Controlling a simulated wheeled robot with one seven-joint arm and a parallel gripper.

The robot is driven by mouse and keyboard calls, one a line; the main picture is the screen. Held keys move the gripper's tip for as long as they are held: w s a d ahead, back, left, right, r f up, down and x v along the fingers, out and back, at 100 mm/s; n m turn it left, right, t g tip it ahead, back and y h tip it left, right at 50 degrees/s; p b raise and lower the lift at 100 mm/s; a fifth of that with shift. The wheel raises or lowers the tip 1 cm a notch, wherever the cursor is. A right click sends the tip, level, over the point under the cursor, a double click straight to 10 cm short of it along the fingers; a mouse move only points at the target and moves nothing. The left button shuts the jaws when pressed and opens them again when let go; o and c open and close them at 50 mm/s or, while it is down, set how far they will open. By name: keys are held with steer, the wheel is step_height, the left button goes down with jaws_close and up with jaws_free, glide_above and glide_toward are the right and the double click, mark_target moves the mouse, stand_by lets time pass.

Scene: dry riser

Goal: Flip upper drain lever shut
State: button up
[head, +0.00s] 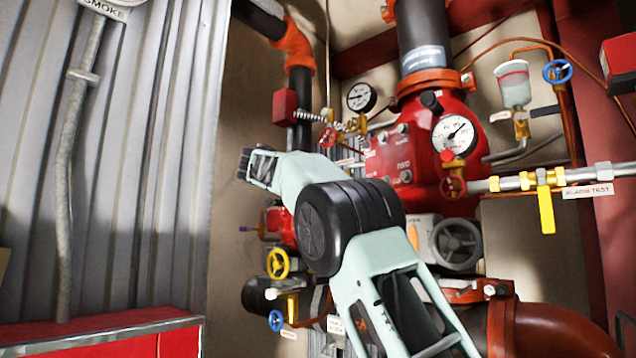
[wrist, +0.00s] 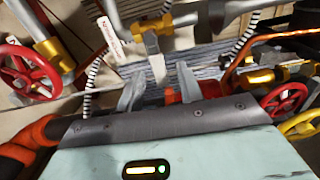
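In the wrist view, my gripper (wrist: 160,74) is open, with its two grey fingers apart. A grey lever (wrist: 156,62) hangs from a brass valve body (wrist: 153,24), its lower end in or just beyond the gap between the fingers. I cannot tell whether either finger touches it. A white label (wrist: 110,35) is beside the valve; its text is too small to read. I cannot confirm that this is the upper drain lever. In the head view, my arm reaches up and left across the pipework, and my fingers cannot be made out.
A red handwheel (wrist: 28,74) is on the wrist view's left, and another red handwheel (wrist: 287,98) is right. The head view shows the red valve body (head: 400,150), gauge (head: 455,134), yellow lever (head: 545,208), yellow handwheel (head: 278,264) and corrugated wall (head: 150,170). Pipes crowd the arm's right.

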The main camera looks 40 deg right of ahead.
steer(key=s+a+b, duration=0.1)
steer(key=a+b, duration=0.2)
steer(key=a, duration=1.4)
steer(key=shift+s+a, duration=0.15)
steer(key=shift+a, duration=0.05)
